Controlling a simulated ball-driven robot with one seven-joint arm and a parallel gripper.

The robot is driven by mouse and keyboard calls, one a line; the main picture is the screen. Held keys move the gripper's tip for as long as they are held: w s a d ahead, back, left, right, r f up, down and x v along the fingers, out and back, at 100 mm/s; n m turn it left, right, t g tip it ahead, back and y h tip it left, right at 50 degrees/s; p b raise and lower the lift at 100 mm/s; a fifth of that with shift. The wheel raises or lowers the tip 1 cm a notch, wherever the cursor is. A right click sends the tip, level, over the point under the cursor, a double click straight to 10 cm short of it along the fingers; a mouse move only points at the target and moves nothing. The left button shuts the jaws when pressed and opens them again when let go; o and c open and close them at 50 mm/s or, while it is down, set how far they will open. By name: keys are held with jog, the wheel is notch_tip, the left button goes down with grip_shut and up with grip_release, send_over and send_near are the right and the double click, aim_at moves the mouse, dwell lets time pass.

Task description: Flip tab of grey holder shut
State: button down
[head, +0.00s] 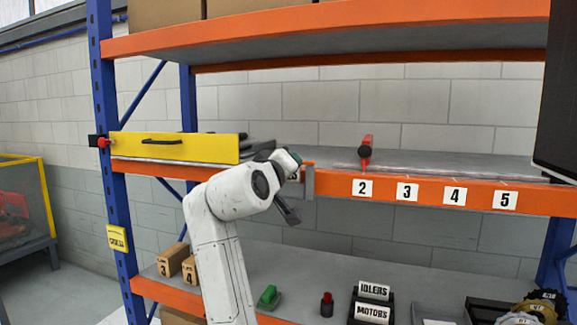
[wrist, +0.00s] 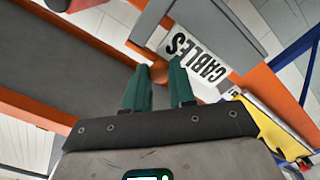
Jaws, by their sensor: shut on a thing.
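The grey holder (head: 309,183) hangs on the front of the orange shelf beam, just right of my gripper (head: 296,158) in the head view. In the wrist view the grey holder (wrist: 225,28) is a flat grey piece beside a white CABLES label (wrist: 195,58). My gripper (wrist: 159,80) has green fingers with a small orange-brown rounded knob (wrist: 158,70) between their tips, and is shut on it. I cannot tell whether this knob belongs to the holder's tab. My wrist hides part of the label in the head view.
A yellow panel (head: 175,147) with a black handle stands left of my gripper. A red item (head: 366,150) rests on the middle shelf (head: 430,163), which is otherwise largely clear. Numbered plates line the orange beam (head: 330,184). A dark panel (head: 560,95) stands at the right.

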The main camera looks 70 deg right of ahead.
jog(key=shift+w, duration=0.1)
jog(key=c, duration=0.9)
grip_release()
jog(key=shift+c, duration=0.2)
jog(key=a+b, duration=0.3)
jog(key=a, duration=0.7)
jog(key=shift+s+a+b, duration=0.3)
jog(key=shift+s+a, duration=0.1)
jog(key=shift+s, duration=0.05)
